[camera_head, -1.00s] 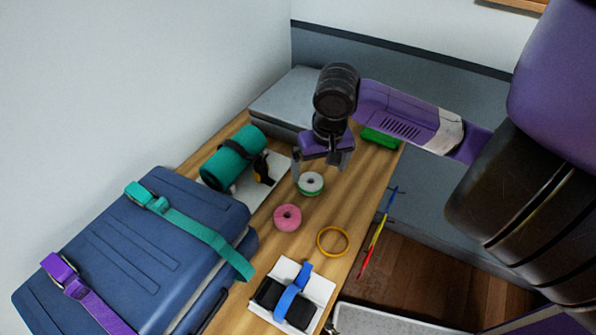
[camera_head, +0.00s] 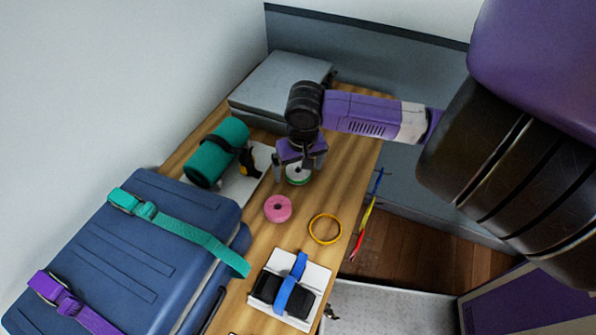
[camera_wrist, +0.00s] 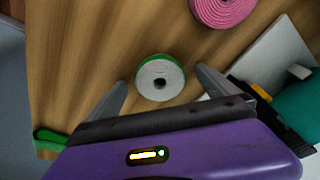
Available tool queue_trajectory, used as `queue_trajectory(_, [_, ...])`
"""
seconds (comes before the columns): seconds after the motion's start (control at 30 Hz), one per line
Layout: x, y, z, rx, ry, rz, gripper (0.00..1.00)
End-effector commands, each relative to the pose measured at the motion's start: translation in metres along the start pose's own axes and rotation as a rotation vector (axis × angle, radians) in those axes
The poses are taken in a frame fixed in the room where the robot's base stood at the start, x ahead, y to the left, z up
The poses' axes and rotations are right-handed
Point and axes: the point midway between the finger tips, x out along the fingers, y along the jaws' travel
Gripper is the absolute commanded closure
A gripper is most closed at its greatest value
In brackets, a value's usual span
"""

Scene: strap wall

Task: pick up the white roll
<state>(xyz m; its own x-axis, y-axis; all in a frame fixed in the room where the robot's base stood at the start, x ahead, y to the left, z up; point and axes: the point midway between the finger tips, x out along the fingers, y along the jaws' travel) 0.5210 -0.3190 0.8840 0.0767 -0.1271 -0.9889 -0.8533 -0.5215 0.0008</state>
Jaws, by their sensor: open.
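The white roll (camera_head: 298,174) lies flat on the wooden table, with a green layer around or under it.
A pink roll (camera_head: 278,208) lies close by. A yellow ring (camera_head: 325,229), a white board with a blue strap (camera_head: 292,284), a teal roll (camera_head: 217,153) and a blue suitcase (camera_head: 120,255) are also there. A grey box (camera_head: 280,85) stands at the back. A green object (camera_wrist: 50,138) lies near the table edge.

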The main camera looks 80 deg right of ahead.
Motion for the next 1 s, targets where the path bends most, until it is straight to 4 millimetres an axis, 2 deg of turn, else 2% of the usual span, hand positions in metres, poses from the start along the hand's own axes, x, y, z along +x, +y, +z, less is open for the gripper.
queue_trajectory(0.17, [0.000, 0.000, 0.000, 0.000, 0.000, -0.001, 0.02])
queue_trajectory(0.37, [0.000, 0.000, 0.000, 0.000, 0.000, -0.001, 0.39])
queue_trajectory(0.4, [0.000, 0.000, 0.000, -0.001, 0.000, -0.001, 0.43])
queue_trajectory(0.8, [-0.002, 0.000, -0.001, -0.001, 0.001, -0.001, 0.43])
queue_trajectory(1.0, [-0.017, 0.000, -0.003, -0.001, 0.002, -0.001, 0.43])
